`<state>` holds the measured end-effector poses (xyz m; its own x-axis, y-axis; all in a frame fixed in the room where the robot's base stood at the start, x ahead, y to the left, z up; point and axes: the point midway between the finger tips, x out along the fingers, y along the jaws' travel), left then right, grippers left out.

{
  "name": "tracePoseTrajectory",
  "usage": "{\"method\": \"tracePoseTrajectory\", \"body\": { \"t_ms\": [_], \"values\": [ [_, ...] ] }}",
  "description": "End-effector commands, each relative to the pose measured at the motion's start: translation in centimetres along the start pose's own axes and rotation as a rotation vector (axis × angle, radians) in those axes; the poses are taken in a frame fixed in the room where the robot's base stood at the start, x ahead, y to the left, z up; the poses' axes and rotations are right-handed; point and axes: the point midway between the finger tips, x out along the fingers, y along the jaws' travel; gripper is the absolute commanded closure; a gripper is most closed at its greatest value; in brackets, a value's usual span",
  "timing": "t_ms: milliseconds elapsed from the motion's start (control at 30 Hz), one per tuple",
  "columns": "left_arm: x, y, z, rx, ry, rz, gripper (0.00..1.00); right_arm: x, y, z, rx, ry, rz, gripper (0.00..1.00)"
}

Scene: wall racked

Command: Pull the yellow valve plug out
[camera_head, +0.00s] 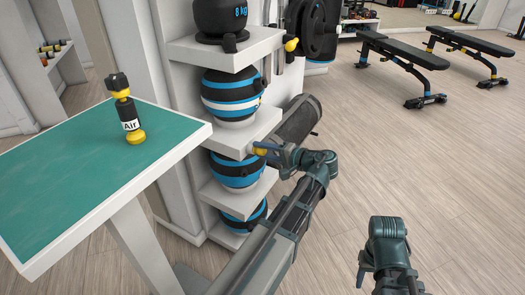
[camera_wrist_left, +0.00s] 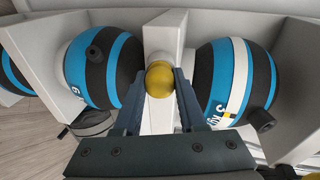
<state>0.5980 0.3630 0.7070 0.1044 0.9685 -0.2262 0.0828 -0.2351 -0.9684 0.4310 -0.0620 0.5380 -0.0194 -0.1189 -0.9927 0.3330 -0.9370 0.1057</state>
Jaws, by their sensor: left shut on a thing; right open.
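The yellow valve plug (camera_head: 260,151) is a small round yellow knob at the front edge of a white shelf between striped balls. In the left wrist view the yellow plug (camera_wrist_left: 159,79) sits between the fingertips, over the shelf edge. My left gripper (camera_head: 267,149) is shut on the plug, one finger on each side. It also shows in the left wrist view (camera_wrist_left: 160,88). The plug's inner end is hidden, so I cannot tell whether it is seated in the shelf. My right gripper (camera_head: 364,270) is open near the bottom edge, its fingers hard to make out, away from the shelves.
A black and yellow bottle labelled Air (camera_head: 127,112) stands on the green table (camera_head: 60,180) at left. Striped balls (camera_head: 231,95) fill the rack. Black benches (camera_head: 410,50) stand far right; the floor before them is clear.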

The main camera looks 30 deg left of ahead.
Motion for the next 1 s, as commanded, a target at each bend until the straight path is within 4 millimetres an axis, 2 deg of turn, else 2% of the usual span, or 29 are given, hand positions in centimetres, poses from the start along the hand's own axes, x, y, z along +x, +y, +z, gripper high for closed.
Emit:
{"method": "tracePoseTrajectory", "body": {
  "t_ms": [1000],
  "values": [
    [-1.3, 0.0, -0.2, 0.0, 0.001, 0.0, 1.0, -0.3, 0.0, 0.0, 0.0, 0.0, 0.0, 0.5]
  ]
}}
